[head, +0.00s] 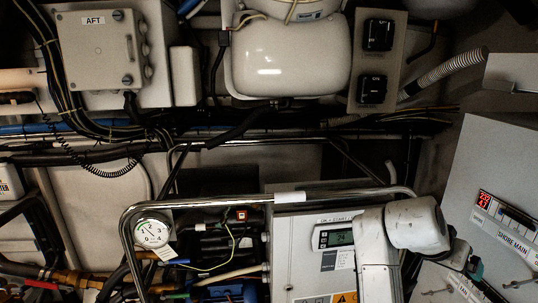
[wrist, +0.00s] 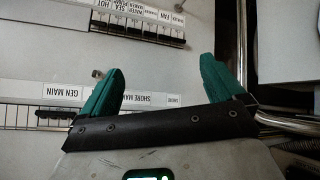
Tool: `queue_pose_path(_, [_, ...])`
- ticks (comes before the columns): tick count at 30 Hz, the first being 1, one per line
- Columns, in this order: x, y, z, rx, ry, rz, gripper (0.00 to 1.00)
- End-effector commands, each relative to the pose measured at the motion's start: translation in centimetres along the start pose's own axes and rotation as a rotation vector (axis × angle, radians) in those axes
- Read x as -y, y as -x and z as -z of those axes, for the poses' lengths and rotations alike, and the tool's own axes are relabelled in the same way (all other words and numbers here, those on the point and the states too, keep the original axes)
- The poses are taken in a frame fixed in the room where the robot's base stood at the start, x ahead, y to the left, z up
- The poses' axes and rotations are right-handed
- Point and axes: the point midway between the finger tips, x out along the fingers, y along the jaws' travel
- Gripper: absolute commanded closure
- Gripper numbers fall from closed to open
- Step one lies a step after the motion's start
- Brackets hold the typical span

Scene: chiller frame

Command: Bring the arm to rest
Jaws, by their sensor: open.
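My white arm reaches up from the bottom right of the head view, in front of the grey unit (head: 290,240) with a small green display. My gripper (head: 474,268) is partly seen there, dark with a bit of teal, close to the grey switch panel (head: 490,165) at the right. In the wrist view my gripper (wrist: 162,72) has two teal fingers spread wide, with nothing between them. Behind the fingers is the panel face (wrist: 155,65) with upside-down labels, including GEN MAIN and SHORE MAIN. I cannot tell whether the fingertips touch it.
A bent metal rail (head: 250,199) runs in front of the unit. A pressure gauge (head: 152,230), hoses and cables are at the lower left. A white tank (head: 292,60) and an AFT box (head: 100,45) are above. A breaker row (wrist: 140,25) lies beyond my fingers.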

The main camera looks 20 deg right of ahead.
Motion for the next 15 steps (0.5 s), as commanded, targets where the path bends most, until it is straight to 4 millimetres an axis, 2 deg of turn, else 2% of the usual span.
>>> queue_pose_path(1, [0.2, -1.1, -2.6, 0.015, 0.076, 0.028, 0.04])
queue_pose_path(8, [0.6, -4.4, -14.0, 0.105, 0.414, 0.201, 0.04])
queue_pose_path(11, [0.0, -5.2, -19.2, 0.156, 0.555, 0.283, 0.04])
queue_pose_path(15, [-1.8, -5.4, -26.5, 0.238, 0.748, 0.405, 0.04])
